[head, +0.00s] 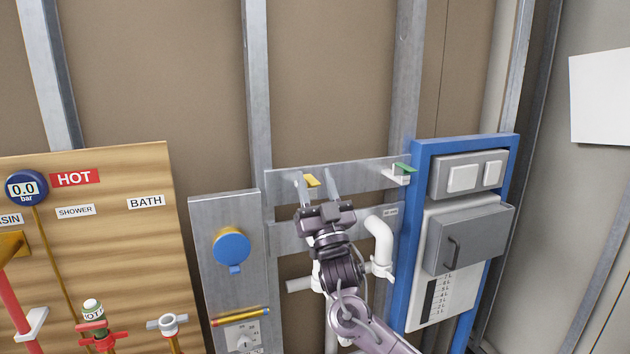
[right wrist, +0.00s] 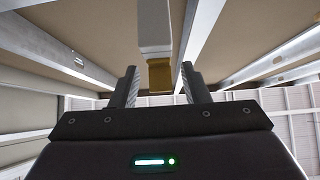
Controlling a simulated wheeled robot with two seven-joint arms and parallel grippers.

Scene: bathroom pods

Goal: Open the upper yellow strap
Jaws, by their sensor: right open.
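The upper yellow strap (head: 312,181) is a small yellow tab at the upper metal rail (head: 358,176). In the right wrist view a yellow-brown piece (right wrist: 160,76), seemingly this strap, hangs below a white block (right wrist: 155,28). My right gripper (head: 314,173) is open in front of the rail, one finger on each side of the strap. The wrist view also shows the strap between the spread fingers, with gaps on both sides. Whether the fingers touch it cannot be told. My left gripper is not in view.
A green strap on a white clip (head: 403,170) sits at the rail's right end. White pipes (head: 380,240) stand right of and behind my right arm. A blue-framed panel with a grey box (head: 468,240) is at right, a grey panel with a blue knob (head: 231,246) at left.

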